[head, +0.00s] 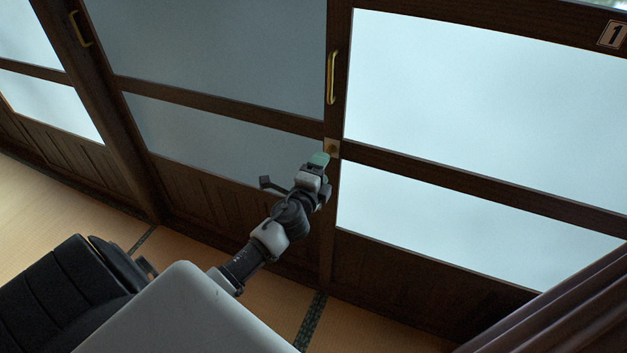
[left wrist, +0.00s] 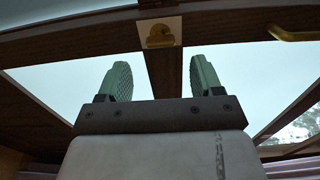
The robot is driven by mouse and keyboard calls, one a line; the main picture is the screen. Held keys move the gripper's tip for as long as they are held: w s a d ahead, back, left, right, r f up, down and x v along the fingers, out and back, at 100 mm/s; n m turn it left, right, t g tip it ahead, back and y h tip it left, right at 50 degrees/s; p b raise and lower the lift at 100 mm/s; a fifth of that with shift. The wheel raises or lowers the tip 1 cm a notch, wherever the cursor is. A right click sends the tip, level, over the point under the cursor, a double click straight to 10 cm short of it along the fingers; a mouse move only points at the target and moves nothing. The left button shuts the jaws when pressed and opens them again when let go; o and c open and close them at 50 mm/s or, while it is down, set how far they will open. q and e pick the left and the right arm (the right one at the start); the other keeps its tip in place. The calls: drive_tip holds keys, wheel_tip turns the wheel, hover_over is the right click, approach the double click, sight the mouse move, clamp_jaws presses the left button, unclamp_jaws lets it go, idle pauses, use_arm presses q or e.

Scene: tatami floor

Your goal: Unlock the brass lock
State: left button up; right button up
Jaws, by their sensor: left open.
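The brass lock (head: 332,148) is a small square plate on the dark wooden door stile, below a long brass handle (head: 331,77). In the left wrist view the lock (left wrist: 159,35) shows a rounded brass knob on a pale plate, at the top centre. My left gripper (head: 319,160) is just below and left of the lock in the head view. In the left wrist view its two green fingers (left wrist: 160,78) are wide apart with nothing between them. The lock lies beyond the fingertips, apart from them. My right gripper is not in view.
Sliding doors with frosted panes (head: 480,90) and dark frames stand ahead. Another brass handle (head: 79,29) is at the upper left. A number plate (head: 612,35) is at the upper right. Tatami floor (head: 370,325) lies below, and a brownish draped-looking surface (head: 570,315) is at the lower right.

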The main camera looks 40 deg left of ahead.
use_arm(q)
drive_tip(key=v, duration=0.5)
idle(0.4)
drive_tip(key=s+d+f+n+g+h+p, duration=0.1)
drive_tip(key=s+d+f+n+g+p, duration=0.2)
drive_tip(key=s+f, duration=0.75)
drive_tip(key=s+f+n+g+h, duration=0.1)
drive_tip(key=s+f+n+g, duration=0.35)
drive_tip(key=f, duration=1.35)
drive_tip(key=s+d+f+n+g, duration=0.1)
drive_tip(key=s+d+f+g, duration=0.1)
drive_tip(key=s, duration=0.7)
drive_tip(key=s+d+f+n+g+h+p, duration=0.1)
drive_tip(key=s+d+f+n+g, duration=0.1)
drive_tip(key=s+f, duration=0.5)
drive_tip(key=s+d+f+n+g+h+p, duration=0.1)
drive_tip(key=s+d+f+g, duration=0.3)
drive_tip(key=s, duration=0.8)
drive_tip(key=shift+f+n+g, duration=0.45)
drive_tip(key=shift+n+g, duration=0.1)
drive_tip(key=shift+n, duration=0.2)
